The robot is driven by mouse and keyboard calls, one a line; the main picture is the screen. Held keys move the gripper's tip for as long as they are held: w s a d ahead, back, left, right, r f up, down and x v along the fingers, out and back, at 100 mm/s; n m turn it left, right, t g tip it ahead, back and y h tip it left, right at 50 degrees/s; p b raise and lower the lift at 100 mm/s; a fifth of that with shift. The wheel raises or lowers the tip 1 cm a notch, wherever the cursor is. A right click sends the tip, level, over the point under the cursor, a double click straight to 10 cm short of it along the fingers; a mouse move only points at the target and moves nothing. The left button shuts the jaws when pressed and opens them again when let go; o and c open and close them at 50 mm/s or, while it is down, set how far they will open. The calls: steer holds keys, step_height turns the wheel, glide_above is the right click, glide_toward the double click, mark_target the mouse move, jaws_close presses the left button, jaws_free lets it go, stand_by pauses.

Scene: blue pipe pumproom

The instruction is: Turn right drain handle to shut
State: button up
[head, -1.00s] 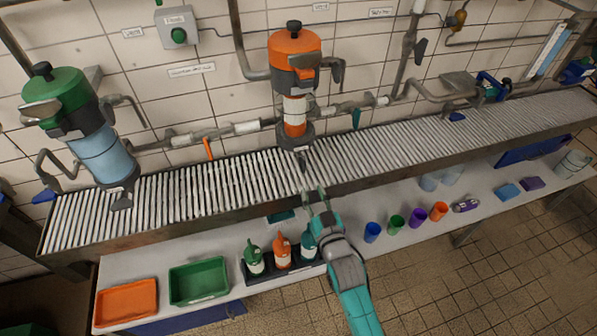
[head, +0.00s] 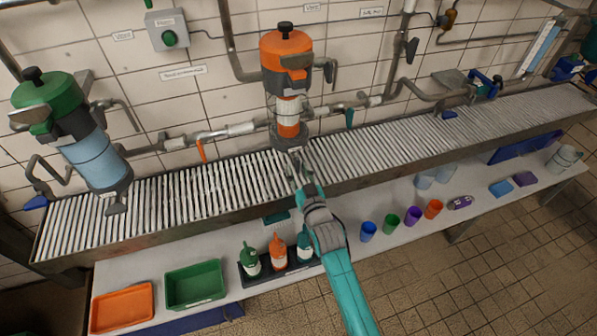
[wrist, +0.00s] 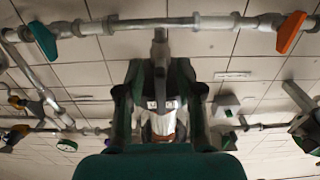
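The right-hand filter housing (head: 287,65) has an orange head and an orange-and-white bowl. Its grey drain handle (head: 294,151) hangs below the bowl, over the slatted grating. My gripper (head: 298,168) is just in front of and below this drain, its two fingers apart. In the wrist view, my gripper (wrist: 160,88) is open, and the narrow grey drain handle (wrist: 160,50) shows upright between the fingers. I cannot tell whether a finger touches it. The fingers partly hide the drain in the head view.
The left housing with a green head (head: 50,105) has its own drain over the grating (head: 400,140). An orange lever (head: 201,150) and a teal lever (head: 349,117) sit on the pipe on either side. Bottles (head: 277,251) and cups (head: 390,222) stand on the shelf below.

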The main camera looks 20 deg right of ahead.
jaws_close()
steer(key=shift+a+m, duration=0.1)
steer(key=shift+m, duration=0.3)
steer(key=m, duration=0.5)
steer(key=a+r+m, duration=0.1)
steer(key=m, duration=0.5)
steer(key=a+r+m, duration=0.1)
steer(key=m, duration=0.5)
steer(key=shift+m, duration=0.3)
steer(key=shift+o, duration=0.2)
jaws_free()
